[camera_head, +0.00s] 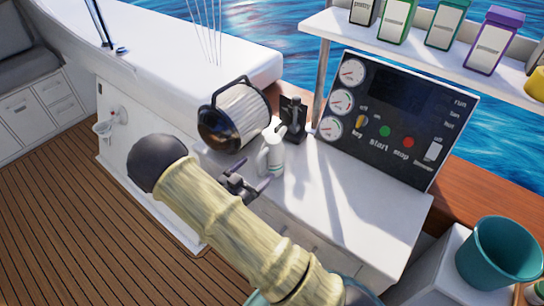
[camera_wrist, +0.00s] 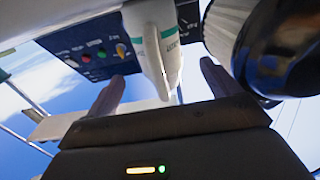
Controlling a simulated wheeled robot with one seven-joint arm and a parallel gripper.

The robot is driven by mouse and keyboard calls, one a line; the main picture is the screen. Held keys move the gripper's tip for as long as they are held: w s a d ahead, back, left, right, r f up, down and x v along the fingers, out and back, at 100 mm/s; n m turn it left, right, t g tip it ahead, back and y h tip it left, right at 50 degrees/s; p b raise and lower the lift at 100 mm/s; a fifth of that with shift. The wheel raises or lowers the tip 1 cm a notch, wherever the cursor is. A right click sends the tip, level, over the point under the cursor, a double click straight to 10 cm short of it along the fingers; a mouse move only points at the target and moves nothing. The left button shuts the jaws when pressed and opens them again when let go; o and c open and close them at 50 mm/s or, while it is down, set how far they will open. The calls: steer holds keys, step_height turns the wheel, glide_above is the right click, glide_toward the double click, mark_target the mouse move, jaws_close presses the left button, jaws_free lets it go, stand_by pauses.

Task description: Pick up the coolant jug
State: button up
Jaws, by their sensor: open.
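The coolant jug (camera_head: 271,157) is white and stands upright on the white counter, in front of the black lever unit. In the wrist view the jug (camera_wrist: 150,40) hangs in from the top, the picture being upside down, with green bands and partly legible lettering. My gripper (camera_head: 246,177) is open, with its fingers pointing at the jug from the near left. In the wrist view the fingertips (camera_wrist: 160,84) lie either side of the jug's narrow end. I cannot tell whether they touch it.
A black lever unit (camera_head: 292,118) and gauge panel (camera_head: 385,115) stand behind. A teal bucket (camera_head: 498,255) is at right.

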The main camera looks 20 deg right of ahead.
mark_target(265, 169)
steer(key=x, duration=0.3)
steer(key=p+x, duration=0.1)
steer(key=x, duration=0.1)
steer(key=shift+d+f, duration=0.15)
steer(key=shift+f, duration=0.2)
steer(key=shift+c, duration=0.5)
jaws_close()
step_height(265, 169, up, 10)
steer(key=shift+r, duration=0.1)
stand_by(0.9)
